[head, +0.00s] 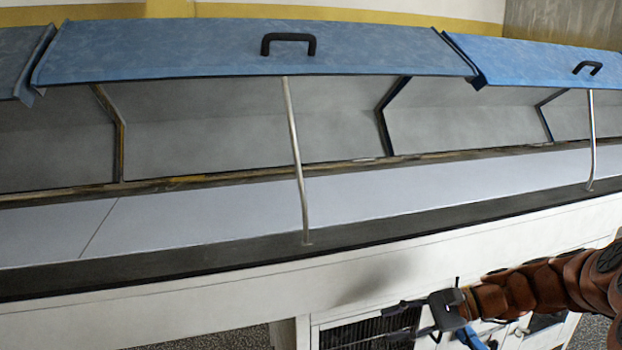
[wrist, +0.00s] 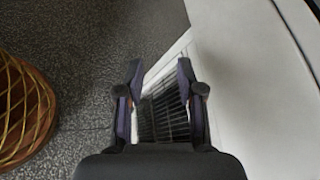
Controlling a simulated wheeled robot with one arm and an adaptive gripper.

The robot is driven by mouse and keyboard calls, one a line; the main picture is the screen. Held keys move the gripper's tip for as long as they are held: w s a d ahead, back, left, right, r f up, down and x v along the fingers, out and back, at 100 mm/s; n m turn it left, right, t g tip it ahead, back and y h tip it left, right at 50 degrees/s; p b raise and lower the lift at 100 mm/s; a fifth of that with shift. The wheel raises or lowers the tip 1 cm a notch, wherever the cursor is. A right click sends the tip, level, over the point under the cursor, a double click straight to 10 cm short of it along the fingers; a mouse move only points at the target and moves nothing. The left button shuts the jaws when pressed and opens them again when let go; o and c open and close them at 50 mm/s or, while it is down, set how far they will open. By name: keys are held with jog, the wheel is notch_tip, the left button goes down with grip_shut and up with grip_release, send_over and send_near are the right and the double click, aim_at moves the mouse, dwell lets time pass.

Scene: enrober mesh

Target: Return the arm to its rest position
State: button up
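My arm (head: 545,285) reaches in from the right edge of the head view, in front of the white machine body (head: 200,305). My gripper (head: 392,322) is at its end, low in the picture and below the machine's dark front edge. In the wrist view my gripper (wrist: 160,85) has its two fingers apart with nothing between them. Beyond the fingers I see the dark vent grille (wrist: 165,115) and the speckled floor.
The blue lids (head: 250,48) with black handles (head: 288,44) are raised, propped by metal rods (head: 297,160). A pale belt surface (head: 200,220) runs beneath them. A brown round object with yellow lines (wrist: 25,110) stands at left in the wrist view. Speckled floor (wrist: 90,40) is open between.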

jog(key=s+a+r+n+g+h+p, duration=0.2)
jog(key=s+a+r+n+h+p, duration=0.15)
jog(key=s, duration=0.45)
jog(key=s+a+r+n+g+h+p, duration=0.25)
jog(key=s+a+r+p, duration=0.2)
jog(key=s, duration=0.25)
jog(key=s+d+r+n+t+h+p, duration=0.1)
jog(key=s+d+r+n+h+p, duration=0.2)
jog(key=s, duration=0.4)
jog(key=s+d+r+n+h+p, duration=0.3)
jog(key=s+d+r+h+p, duration=0.1)
jog(key=s+d+p, duration=0.2)
jog(key=shift+s+t+h, duration=0.35)
jog(key=shift+s+h, duration=0.05)
jog(key=shift+s, duration=0.45)
